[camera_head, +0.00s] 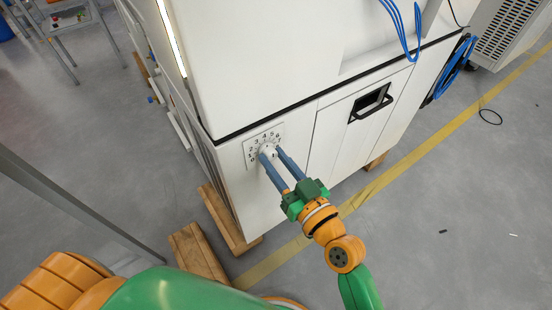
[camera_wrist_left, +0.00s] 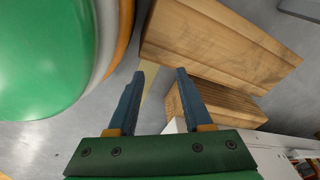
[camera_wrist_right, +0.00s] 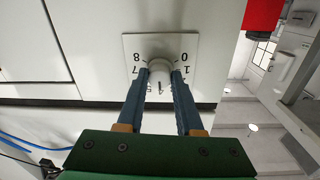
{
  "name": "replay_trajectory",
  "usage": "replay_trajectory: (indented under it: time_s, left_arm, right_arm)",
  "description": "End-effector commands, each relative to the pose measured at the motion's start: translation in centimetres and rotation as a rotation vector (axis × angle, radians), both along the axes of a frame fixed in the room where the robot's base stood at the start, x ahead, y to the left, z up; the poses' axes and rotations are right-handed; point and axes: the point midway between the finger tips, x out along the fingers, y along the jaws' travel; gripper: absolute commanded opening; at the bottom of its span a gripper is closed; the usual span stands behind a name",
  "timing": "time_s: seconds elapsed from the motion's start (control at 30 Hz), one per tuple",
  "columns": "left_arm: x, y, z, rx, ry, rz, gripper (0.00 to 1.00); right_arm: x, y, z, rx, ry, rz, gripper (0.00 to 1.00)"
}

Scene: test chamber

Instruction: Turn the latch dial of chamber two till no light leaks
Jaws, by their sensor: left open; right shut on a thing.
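The latch dial (camera_head: 268,150) is a round white knob on a square white plate (camera_head: 277,129) with black numbers, low on the white chamber (camera_head: 255,65). My right gripper (camera_wrist_right: 161,73) is shut on the knob, one blue finger on each side of it. In the right wrist view the plate shows 0, 1, 7 and 8 upside down; where the knob points I cannot tell. A bright strip of light (camera_head: 172,38) shows along the chamber's left edge. My left gripper (camera_wrist_left: 160,72) is open and empty, above wooden beams.
Wooden beams (camera_head: 197,254) lie under and beside the chamber's near corner. A hatch with a black handle (camera_head: 371,102) is right of the dial. Blue cables (camera_head: 455,66) hang further right. The grey floor at right is mostly clear.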

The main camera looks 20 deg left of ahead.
Motion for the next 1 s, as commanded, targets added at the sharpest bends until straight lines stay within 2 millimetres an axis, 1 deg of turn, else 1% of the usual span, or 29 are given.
replay_trajectory:
  time_s: [0.03, 0.2, 0.3, 0.5, 0.53, 0.57, 0.6, 0.63, 0.9, 0.97, 1.0]
  left_arm:
    - [-0.9, 0.6, 0.7, 0.009, 0.013, 0.0, 0.5]
    - [-2.1, 1.6, 1.2, 0.019, 0.011, 0.001, 0.5]
    - [-2.3, 1.7, 1.1, 0.02, 0.011, 0.001, 0.5]
    - [-2.3, 1.7, 1.0, 0.02, 0.01, 0.001, 0.5]
    - [-2.3, 1.7, 1.0, 0.02, 0.01, 0.001, 0.5]
    - [-2.3, 1.7, 1.0, 0.02, 0.01, 0.001, 0.5]
    - [-2.3, 1.7, 1.0, 0.02, 0.01, 0.001, 0.5]
    - [-2.3, 1.7, 1.0, 0.02, 0.01, 0.001, 0.5]
    - [-2.3, 1.7, 1.0, 0.021, 0.011, 0.002, 0.5]
    - [-2.3, 1.7, 1.1, 0.021, 0.011, 0.002, 0.5]
    - [-2.3, 1.7, 1.2, 0.021, 0.011, 0.002, 0.5]
  right_arm:
    - [0.0, 0.0, 0.5, 0.03, 0.047, 0.003, 0.0]
    - [0.0, 0.0, 0.4, 0.169, 0.223, 0.002, 0.0]
    - [0.0, 0.0, 0.1, 0.194, 0.255, 0.001, 0.0]
    - [0.0, 0.0, 0.0, 0.195, 0.253, 0.001, 0.0]
    - [0.0, 0.0, 0.0, 0.195, 0.253, 0.001, 0.4]
    - [0.0, 0.0, 0.0, 0.195, 0.253, 0.001, 0.49]
    - [0.0, 0.0, 0.0, 0.195, 0.253, 0.001, 0.59]
    - [0.0, 0.0, 0.0, 0.195, 0.253, 0.001, 0.65]
    - [-0.1, -0.1, 0.0, 0.195, 0.252, 0.001, 0.65]
    - [-0.4, -0.5, 0.0, 0.192, 0.251, 0.0, 0.65]
    - [-0.8, -1.0, 0.0, 0.192, 0.252, 0.0, 0.65]
